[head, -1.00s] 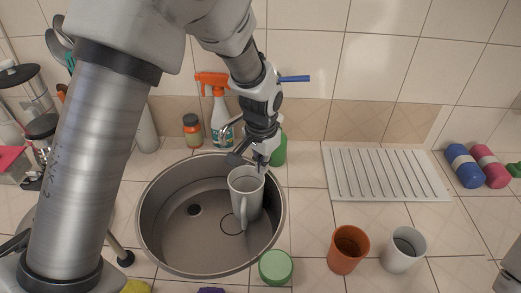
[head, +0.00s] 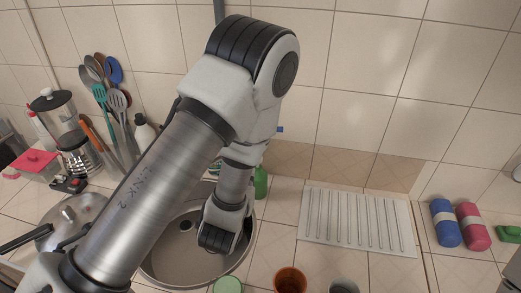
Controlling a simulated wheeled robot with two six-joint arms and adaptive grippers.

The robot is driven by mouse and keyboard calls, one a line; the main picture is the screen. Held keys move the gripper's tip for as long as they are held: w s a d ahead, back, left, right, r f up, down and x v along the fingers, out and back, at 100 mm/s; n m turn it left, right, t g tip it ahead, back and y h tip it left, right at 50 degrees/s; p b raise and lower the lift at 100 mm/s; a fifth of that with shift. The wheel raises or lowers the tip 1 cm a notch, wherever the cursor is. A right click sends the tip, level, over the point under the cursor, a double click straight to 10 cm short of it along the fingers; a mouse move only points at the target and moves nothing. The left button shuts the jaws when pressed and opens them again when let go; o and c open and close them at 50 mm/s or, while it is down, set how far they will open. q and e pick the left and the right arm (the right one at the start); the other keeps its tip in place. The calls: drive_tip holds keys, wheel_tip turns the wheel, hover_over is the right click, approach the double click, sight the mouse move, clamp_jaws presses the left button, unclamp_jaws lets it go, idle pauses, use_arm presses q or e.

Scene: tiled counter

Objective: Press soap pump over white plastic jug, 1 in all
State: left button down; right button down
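My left gripper (head: 218,238) hangs over the right part of the sink, at the end of the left arm. Its fingers are hidden under the wrist, so I cannot tell whether it is open or holds anything. The white plastic jug is not visible now; the arm and gripper cover the part of the sink in view. A green bottle (head: 260,183) stands behind the sink's right rim, partly hidden by the arm. Its top is covered, so I cannot tell if it is the soap pump.
The round metal sink (head: 178,262) lies below the arm. A white ribbed drying rack (head: 357,220) is to its right. A lidded pan (head: 70,222) sits left.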

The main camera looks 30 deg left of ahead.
use_arm(q)
drive_tip(key=x, duration=0.3)
drive_tip(key=b+x, duration=0.1)
drive_tip(key=x, duration=0.2)
drive_tip(key=b+x, duration=0.1)
drive_tip(key=x, duration=0.2)
drive_tip(key=shift+w+a+r, duration=0.1)
drive_tip(key=shift+a+r, duration=0.2)
drive_tip(key=shift+a, duration=0.1)
drive_tip(key=shift+w, duration=0.25)
drive_tip(key=shift+f, duration=0.1)
